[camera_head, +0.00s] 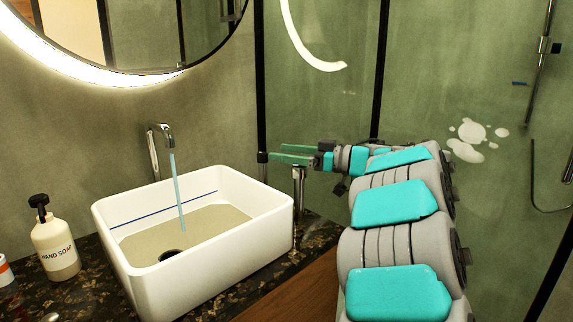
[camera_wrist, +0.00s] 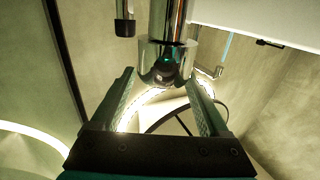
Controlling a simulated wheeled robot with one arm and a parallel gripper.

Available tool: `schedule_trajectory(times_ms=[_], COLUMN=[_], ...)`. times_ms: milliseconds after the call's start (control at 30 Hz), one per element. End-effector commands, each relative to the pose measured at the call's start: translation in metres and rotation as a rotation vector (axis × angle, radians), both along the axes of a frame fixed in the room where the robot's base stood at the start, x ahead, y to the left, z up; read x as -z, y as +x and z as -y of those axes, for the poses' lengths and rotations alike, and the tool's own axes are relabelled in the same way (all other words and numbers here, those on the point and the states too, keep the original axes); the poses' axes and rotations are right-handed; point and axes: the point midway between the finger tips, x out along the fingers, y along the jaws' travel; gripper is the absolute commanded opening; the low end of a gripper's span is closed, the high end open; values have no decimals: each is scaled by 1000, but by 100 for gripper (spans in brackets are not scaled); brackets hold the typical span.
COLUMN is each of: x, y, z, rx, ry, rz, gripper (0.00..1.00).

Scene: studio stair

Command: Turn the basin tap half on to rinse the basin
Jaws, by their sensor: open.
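The white basin (camera_head: 262,215) sits on a dark speckled counter. A chrome spout (camera_head: 154,155) stands behind it, and a thin blue stream of water (camera_head: 178,190) falls from it into the basin. A beige layer (camera_head: 200,225) covers the basin floor; I cannot tell if it is water or dirt. A chrome post (camera_head: 298,192) with a wider cap (camera_wrist: 165,62) stands at the basin's right side, apparently the tap control. My gripper (camera_head: 290,154) is open at the post's top. In the wrist view, the cap shows between my two fingers (camera_wrist: 160,95); contact cannot be told.
A hand soap bottle (camera_head: 55,245) stands left of the basin, with a partly cut-off orange-and-white container (camera_head: 5,272) beside it. A dark-framed glass shower screen (camera_head: 318,80) stands behind my arm. A lit round mirror (camera_head: 120,75) hangs above the spout.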

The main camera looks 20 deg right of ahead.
Motion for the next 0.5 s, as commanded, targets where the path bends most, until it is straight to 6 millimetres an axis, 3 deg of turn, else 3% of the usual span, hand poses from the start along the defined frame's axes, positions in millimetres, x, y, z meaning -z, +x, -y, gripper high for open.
schedule_trajectory(times_ms=[500], x=[-6], y=[-67], z=[-16], rx=[2], ry=[-4], rz=[1], gripper=[78])
